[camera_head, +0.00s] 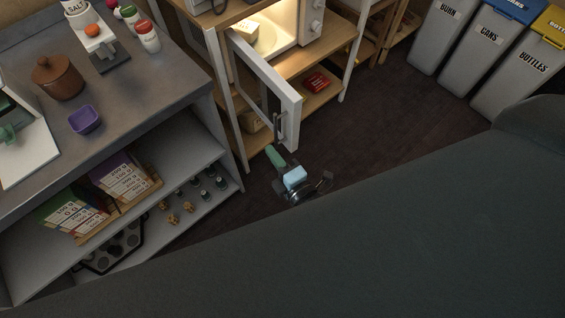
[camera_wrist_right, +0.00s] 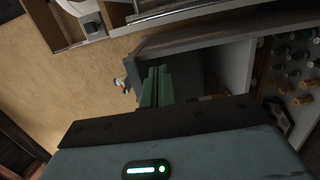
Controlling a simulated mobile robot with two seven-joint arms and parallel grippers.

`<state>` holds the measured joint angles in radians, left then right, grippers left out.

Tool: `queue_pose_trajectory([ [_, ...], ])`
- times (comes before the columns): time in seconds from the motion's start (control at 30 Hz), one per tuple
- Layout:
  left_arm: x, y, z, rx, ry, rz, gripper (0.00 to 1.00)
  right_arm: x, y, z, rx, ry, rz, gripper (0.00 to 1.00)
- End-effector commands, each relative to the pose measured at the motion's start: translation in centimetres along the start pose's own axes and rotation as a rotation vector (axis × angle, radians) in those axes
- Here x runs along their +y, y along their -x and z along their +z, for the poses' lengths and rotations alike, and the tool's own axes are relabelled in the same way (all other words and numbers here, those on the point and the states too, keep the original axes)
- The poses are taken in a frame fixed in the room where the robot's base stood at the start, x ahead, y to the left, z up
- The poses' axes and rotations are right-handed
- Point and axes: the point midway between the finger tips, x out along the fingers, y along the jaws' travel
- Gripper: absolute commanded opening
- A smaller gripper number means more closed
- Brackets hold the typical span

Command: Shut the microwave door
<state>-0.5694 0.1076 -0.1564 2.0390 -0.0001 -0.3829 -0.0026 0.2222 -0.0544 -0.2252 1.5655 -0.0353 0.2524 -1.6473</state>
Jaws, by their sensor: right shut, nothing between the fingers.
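The microwave (camera_head: 312,22) stands on a wooden shelf unit, its inside lit, with a pale yellow block-like item inside. Its white-framed door (camera_head: 291,108) is swung wide open toward me, with a grey handle (camera_head: 278,124) near its free edge. My right gripper (camera_head: 272,153) is just below the handle end of the door in the head view, shut and empty; I cannot tell whether it touches the door. Its green fingers (camera_wrist_right: 155,86) lie together in the right wrist view. My left gripper is out of view.
A grey counter (camera_head: 165,95) stands at left with a brown pot (camera_head: 58,78), a purple bowl (camera_head: 85,120) and lower shelves. Labelled bins (camera_head: 480,62) stand at far right. Dark floor (camera_head: 385,115) is clear between. My dark body fills the bottom right.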

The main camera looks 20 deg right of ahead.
Motion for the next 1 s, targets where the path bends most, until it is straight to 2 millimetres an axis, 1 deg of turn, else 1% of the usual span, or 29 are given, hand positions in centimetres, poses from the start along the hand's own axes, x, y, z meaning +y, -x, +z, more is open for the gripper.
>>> queue_pose_trajectory([
  [0.03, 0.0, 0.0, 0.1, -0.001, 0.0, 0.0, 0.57, 0.0, -1.1, 0.0, 0.001, 0.0, 0.001, 0.0],
  [0.23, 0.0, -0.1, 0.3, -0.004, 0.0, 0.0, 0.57, 0.1, -4.7, 0.0, 0.001, -0.002, 0.002, 0.0],
  [0.3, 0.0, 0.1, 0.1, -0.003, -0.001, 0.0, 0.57, 0.0, -4.6, 1.4, 0.001, 0.004, -0.001, 0.0],
  [0.5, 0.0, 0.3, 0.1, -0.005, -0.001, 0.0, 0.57, 0.0, -5.1, 3.3, 0.002, 0.002, 0.0, 0.0],
  [0.67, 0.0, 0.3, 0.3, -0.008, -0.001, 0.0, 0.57, -0.1, -5.2, 3.8, 0.001, 0.0, -0.001, 0.0],
  [1.0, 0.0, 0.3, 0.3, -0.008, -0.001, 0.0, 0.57, -0.1, -5.1, 3.9, 0.001, -0.001, -0.001, 0.0],
])
